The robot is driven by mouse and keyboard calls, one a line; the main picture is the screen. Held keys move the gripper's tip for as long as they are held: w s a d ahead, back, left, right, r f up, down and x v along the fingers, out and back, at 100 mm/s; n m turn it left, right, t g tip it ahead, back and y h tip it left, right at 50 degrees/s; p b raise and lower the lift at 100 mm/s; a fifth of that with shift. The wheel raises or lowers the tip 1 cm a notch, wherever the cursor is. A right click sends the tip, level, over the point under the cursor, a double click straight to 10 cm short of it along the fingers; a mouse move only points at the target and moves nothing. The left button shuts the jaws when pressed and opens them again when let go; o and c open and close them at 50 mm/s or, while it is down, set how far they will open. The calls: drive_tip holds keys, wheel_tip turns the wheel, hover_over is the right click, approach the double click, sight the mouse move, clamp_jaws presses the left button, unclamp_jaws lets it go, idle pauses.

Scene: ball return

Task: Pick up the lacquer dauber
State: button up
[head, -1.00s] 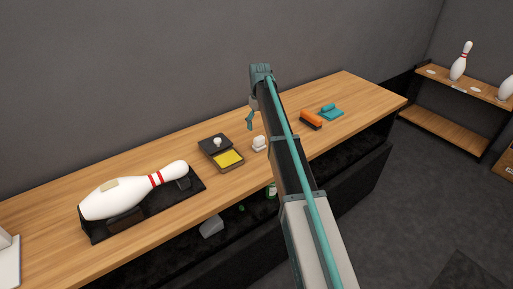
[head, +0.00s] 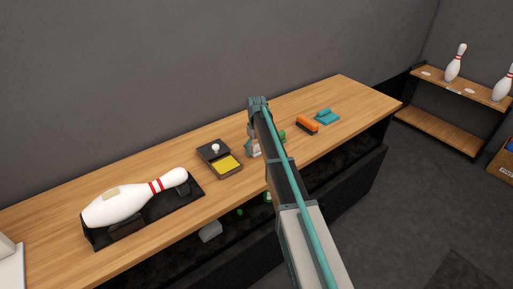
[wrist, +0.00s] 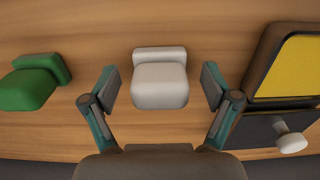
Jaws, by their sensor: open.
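A white block-shaped dauber (wrist: 160,84) stands on the wooden counter, between my open fingers in the wrist view. In the head view the white dauber (head: 256,151) is partly hidden by my gripper (head: 250,143). My gripper (wrist: 160,90) is open, with one finger on each side of the white dauber and visible gaps between. A similar green dauber (wrist: 33,84) lies to the left in the wrist view; it also shows just right of my arm in the head view (head: 282,135). I cannot tell from their looks which one holds lacquer.
A dark tray with a yellow pad (head: 228,165) and a white-knobbed lid (head: 215,149) sits close by. A bowling pin (head: 130,200) lies on a black cradle at left. An orange brush (head: 307,125) and a teal cloth-like item (head: 327,117) lie right on the counter (head: 345,95).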

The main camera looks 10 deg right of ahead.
drive_tip(key=shift+f, duration=0.15)
drive_tip(key=c, duration=1.2)
drive_tip(key=shift+c, duration=0.2)
drive_tip(key=shift+r+b, duration=0.55)
drive_tip(key=s+r+b, duration=0.5)
drive_tip(key=s+r, duration=0.7)
drive_tip(key=s, duration=0.2)
drive_tip(key=shift+a, duration=0.25)
drive_tip(key=o, duration=0.4)
drive_tip(key=shift+c, duration=1.3)
